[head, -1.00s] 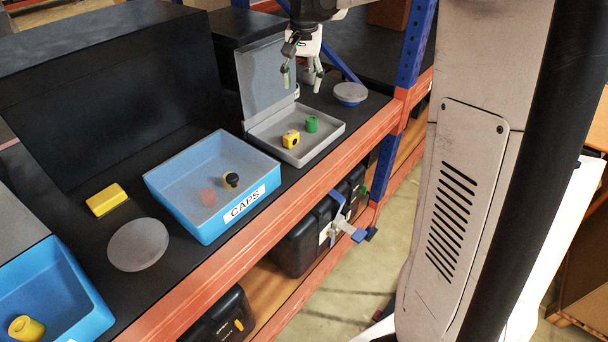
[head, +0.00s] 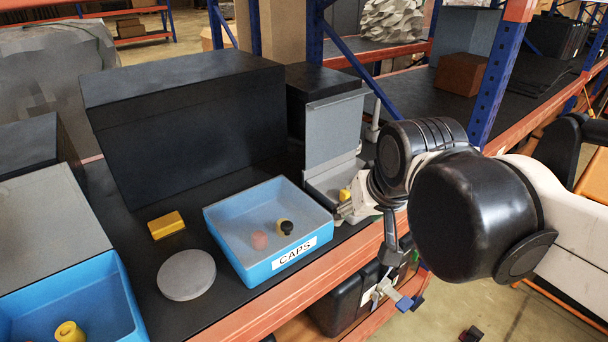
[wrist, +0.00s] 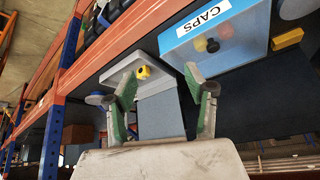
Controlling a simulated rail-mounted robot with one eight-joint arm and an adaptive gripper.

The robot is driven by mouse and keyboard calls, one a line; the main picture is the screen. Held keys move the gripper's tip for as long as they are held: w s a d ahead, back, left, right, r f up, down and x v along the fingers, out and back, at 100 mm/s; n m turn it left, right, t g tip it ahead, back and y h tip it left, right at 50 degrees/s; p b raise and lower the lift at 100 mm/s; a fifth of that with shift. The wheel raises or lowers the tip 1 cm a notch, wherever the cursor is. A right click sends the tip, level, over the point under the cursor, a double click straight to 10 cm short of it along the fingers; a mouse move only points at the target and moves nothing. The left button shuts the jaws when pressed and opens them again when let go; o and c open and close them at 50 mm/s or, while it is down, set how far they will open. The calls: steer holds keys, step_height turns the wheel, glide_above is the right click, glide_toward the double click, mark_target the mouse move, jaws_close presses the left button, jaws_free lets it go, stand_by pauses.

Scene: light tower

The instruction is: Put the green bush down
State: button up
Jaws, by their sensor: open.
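My gripper (wrist: 160,72) is open in the wrist view, its two fingers spread with nothing visible between the tips. The grey tray (wrist: 118,74) with a yellow bush (wrist: 143,72) shows beyond the fingers. The green bush cannot be made out now; it may be hidden behind a finger or the arm. In the head view my wrist covers much of the grey tray (head: 318,182), and only part of the yellow bush (head: 345,194) shows there.
The blue CAPS bin (head: 222,222) stands left of the tray and holds a red cap (head: 260,240) and a black-and-yellow cap (head: 286,227). A grey disc (head: 186,275) and a yellow block (head: 167,225) lie further left. A blue rack post (head: 492,85) stands at the right.

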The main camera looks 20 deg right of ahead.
steer(key=shift+n+t, duration=0.5)
steer(key=shift+n, duration=0.1)
steer(key=s+f, duration=0.1)
steer(key=s, duration=0.1)
steer(key=s+a+f, duration=0.1)
steer(key=s+f, duration=0.1)
steer(key=shift+s+a, duration=0.1)
steer(key=shift+a, duration=0.1)
step_height(320, 180, down, 5)
steer(key=b, duration=0.4)
steer(key=shift+r+b, duration=0.15)
steer(key=shift+b, duration=0.25)
